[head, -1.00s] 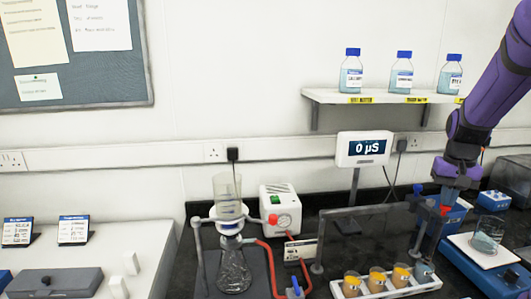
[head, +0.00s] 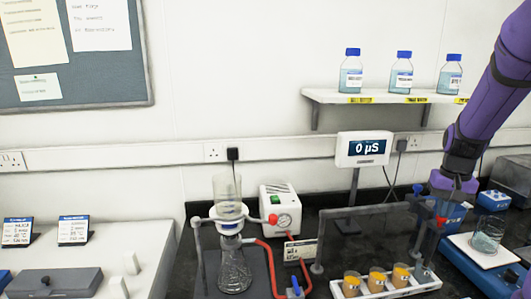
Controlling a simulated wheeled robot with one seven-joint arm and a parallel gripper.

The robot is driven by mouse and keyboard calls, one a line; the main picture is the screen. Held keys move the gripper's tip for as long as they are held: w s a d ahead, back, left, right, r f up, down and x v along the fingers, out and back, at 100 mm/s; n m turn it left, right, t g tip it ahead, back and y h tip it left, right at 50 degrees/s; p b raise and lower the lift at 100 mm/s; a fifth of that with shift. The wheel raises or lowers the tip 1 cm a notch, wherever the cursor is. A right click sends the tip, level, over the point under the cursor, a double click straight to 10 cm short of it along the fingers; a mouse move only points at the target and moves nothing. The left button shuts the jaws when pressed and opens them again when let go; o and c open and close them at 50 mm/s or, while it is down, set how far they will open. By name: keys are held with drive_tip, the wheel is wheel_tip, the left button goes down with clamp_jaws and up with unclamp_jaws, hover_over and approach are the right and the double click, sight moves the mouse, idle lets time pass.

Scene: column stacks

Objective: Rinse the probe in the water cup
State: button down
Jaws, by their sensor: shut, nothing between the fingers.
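My gripper (head: 453,188) is at the right, above the bench behind the clear panel; its fingers look shut and empty. A rack (head: 428,284) at the bottom holds small cups with orange contents, one of them an orange cup (head: 377,279). A paler cup (head: 424,274) stands at the rack's right end; I cannot tell if it holds water. A small blue-topped piece (head: 418,188) stands just left of my gripper, and a red piece (head: 440,220) shows below it. I cannot tell which, if either, is the probe. A meter (head: 364,149) reads 0 µS.
A clear panel (head: 370,235) stands behind the rack. A beaker (head: 487,236) sits on a blue stirrer (head: 470,270) at the right. A filter flask (head: 234,268) with red tubing and a pump (head: 281,207) stand left of the panel. Bottles (head: 404,72) line the shelf.

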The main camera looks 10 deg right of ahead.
drive_tip(key=shift+r, duration=3.35)
drive_tip(key=shift+r, duration=0.1)
drive_tip(key=shift+a+r, duration=0.15)
drive_tip(key=shift+a, duration=0.1)
drive_tip(key=s+a+r+n+t, duration=0.2)
drive_tip(key=s+a+r+n, duration=0.1)
drive_tip(key=s+a, duration=0.6)
drive_tip(key=s+a+r+n+t, duration=0.3)
drive_tip(key=s+a+r, duration=0.2)
drive_tip(key=s+a, duration=0.4)
drive_tip(key=a, duration=0.4)
drive_tip(key=shift+s+r, duration=0.2)
drive_tip(key=shift+r, duration=0.15)
